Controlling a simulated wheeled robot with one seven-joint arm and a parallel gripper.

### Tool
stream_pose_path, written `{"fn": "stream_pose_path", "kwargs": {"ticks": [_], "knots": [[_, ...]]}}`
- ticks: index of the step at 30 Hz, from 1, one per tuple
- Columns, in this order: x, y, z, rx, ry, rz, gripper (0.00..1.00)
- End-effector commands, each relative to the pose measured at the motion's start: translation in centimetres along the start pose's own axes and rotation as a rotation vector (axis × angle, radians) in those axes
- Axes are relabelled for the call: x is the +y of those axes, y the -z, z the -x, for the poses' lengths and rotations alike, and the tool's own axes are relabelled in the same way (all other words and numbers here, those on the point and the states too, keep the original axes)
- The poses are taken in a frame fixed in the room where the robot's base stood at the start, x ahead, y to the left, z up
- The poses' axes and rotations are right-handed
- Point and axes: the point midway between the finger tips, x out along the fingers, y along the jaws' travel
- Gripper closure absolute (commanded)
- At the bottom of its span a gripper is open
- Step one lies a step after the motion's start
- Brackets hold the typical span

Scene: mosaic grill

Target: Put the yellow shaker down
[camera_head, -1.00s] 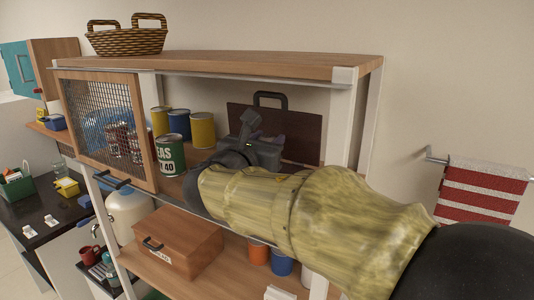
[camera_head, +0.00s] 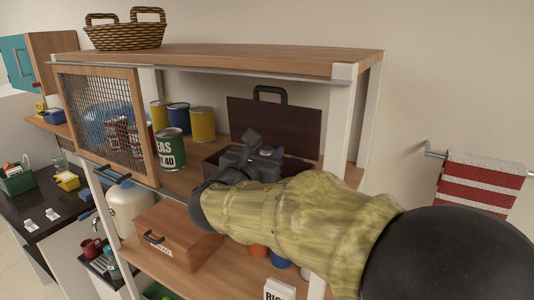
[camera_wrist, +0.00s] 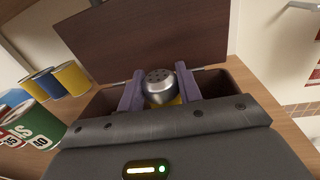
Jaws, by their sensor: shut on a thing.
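The yellow shaker (camera_wrist: 160,84), with a silver perforated top, is upright between the two purple fingers of my gripper (camera_wrist: 159,92) in the wrist view. My gripper is shut on it. An open dark wooden box (camera_wrist: 104,101) with its lid raised lies directly beyond and around the fingers. The box's raised lid (camera_head: 285,125) and handle show in the head view behind my gripper (camera_head: 252,148). My gripper and arm hide the shaker there. I cannot tell whether the shaker's base touches the box floor.
A green-labelled can (camera_head: 171,150) and several yellow and blue cans stand left of the box on the same shelf. A mesh door (camera_head: 107,125) hangs open at the left. The wooden top board (camera_head: 230,62) is overhead, with a white post (camera_head: 341,115) at the right.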

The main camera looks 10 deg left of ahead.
Motion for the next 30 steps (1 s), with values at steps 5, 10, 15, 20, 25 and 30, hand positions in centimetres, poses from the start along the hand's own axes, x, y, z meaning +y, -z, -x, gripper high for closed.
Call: {"fn": "stream_pose_path", "kwargs": {"ticks": [5, 10, 15, 20, 25, 30], "knots": [[0.0, 0.3, 0.0, -0.001, 0.0, -0.001, 0.91], [-0.1, 0.3, -0.1, 0.0, 0.002, 0.0, 0.46], [-0.2, 0.3, -0.1, 0.0, 0.004, 0.0, 0.43], [-0.2, 0.2, -0.1, 0.0, 0.004, 0.0, 0.43], [-0.1, -0.4, -0.1, 0.0, 0.002, 0.0, 0.43], [0.0, -0.9, 0.3, 0.0, 0.0, -0.001, 0.43]]}}
